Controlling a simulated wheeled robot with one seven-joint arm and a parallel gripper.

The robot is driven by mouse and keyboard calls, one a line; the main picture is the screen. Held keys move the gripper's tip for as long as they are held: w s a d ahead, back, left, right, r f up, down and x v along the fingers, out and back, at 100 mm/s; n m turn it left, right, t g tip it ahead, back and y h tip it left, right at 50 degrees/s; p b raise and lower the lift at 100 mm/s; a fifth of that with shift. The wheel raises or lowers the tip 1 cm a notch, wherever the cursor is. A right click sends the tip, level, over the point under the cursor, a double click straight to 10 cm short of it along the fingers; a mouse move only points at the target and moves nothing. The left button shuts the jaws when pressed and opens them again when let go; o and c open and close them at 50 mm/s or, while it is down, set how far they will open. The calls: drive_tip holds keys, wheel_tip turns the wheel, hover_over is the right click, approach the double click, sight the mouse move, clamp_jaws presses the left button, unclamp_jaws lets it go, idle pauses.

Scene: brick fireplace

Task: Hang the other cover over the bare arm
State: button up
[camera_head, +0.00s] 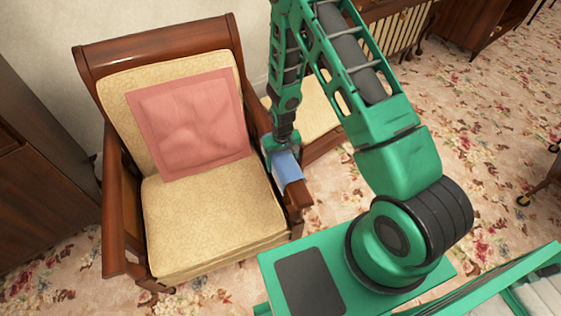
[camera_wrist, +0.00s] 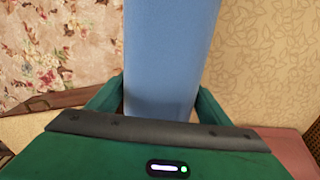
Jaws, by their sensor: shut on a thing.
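The armchair (camera_head: 215,215) has wooden arms and cream upholstery. A light blue cover (camera_head: 288,167) is at its right arm (camera_head: 297,195), whose wooden front end shows beyond the cover. My gripper (camera_head: 277,146) is at the cover's rear end, above that arm, and is shut on the cover. In the wrist view the blue cover (camera_wrist: 172,55) runs as a flat strip between the two green fingers of my gripper (camera_wrist: 158,92). I cannot tell whether the cover rests on the wood. The left arm (camera_head: 122,215) shows bare wood.
A pink cushion (camera_head: 190,122) leans on the chair back. A second cream seat (camera_head: 305,112) stands behind the right arm. A dark wooden cabinet (camera_head: 40,200) is close on the left. Flowered carpet (camera_head: 490,130) lies open on the right.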

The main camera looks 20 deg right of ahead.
drive_tip(key=o, duration=1.5)
drive_tip(key=shift+r, duration=0.1)
wheel_tip(320, 180, up, 11)
drive_tip(key=shift+f, duration=0.2)
drive_tip(key=shift+d, duration=0.1)
